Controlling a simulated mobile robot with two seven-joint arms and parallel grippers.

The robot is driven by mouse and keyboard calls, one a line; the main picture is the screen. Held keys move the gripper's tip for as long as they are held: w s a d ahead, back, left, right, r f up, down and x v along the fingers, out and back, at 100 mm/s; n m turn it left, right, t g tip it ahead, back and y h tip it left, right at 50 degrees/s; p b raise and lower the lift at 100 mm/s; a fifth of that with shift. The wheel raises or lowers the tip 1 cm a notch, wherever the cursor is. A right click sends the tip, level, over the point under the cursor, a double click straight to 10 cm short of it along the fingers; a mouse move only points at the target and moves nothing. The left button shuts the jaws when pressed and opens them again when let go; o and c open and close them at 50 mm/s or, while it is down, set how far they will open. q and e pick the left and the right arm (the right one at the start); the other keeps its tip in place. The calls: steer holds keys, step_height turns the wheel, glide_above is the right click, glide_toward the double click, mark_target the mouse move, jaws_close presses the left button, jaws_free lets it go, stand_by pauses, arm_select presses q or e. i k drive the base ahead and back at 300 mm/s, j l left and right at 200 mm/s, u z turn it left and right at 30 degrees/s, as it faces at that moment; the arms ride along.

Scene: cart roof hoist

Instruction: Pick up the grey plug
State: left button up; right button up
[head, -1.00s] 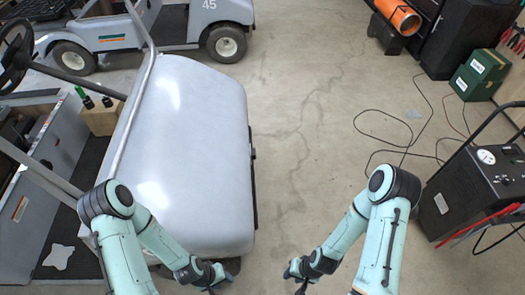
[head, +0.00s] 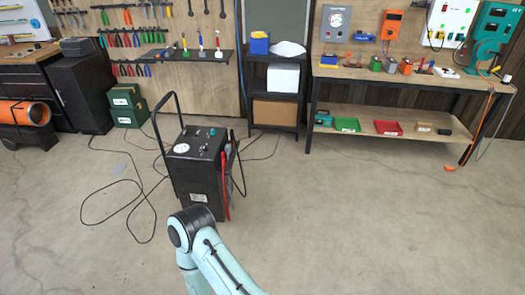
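I cannot single out a grey plug for certain. A thin grey cable (head: 505,110) hangs over the right end of the workbench (head: 418,78), and a small pale piece (head: 507,79) sits near its top. It is too small to tell whether this is the plug. An orange cable beside it hangs down to an orange end piece (head: 450,168) near the floor. Neither gripper is in view.
A black wheeled machine (head: 200,170) with a tall handle stands ahead, with black cables (head: 125,190) on the floor to its left. A black shelf (head: 273,90) stands left of the bench. The floor (head: 370,215) before the bench is clear.

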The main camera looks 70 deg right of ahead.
mark_target(229, 149)
steer(key=z, duration=1.85)
steer(key=i+l+u, duration=0.15)
steer(key=u, duration=0.2)
steer(key=i+l+u, duration=0.15)
steer(key=u, duration=0.25)
steer(key=i+l+u, duration=0.1)
steer(key=u, duration=0.25)
steer(key=i+l+u, duration=0.2)
steer(key=l, duration=0.35)
steer(key=l+u, duration=0.25)
steer(key=l, duration=0.3)
steer(key=i+l, duration=0.1)
steer(key=l, duration=0.45)
steer(key=i+l+u, duration=0.1)
steer(key=l, duration=0.45)
steer(key=i+l, duration=0.1)
steer(key=l, duration=0.45)
steer(key=i+l+u, duration=0.1)
steer(key=l, duration=0.45)
steer(key=i+l, duration=0.55)
steer(key=l, duration=0.1)
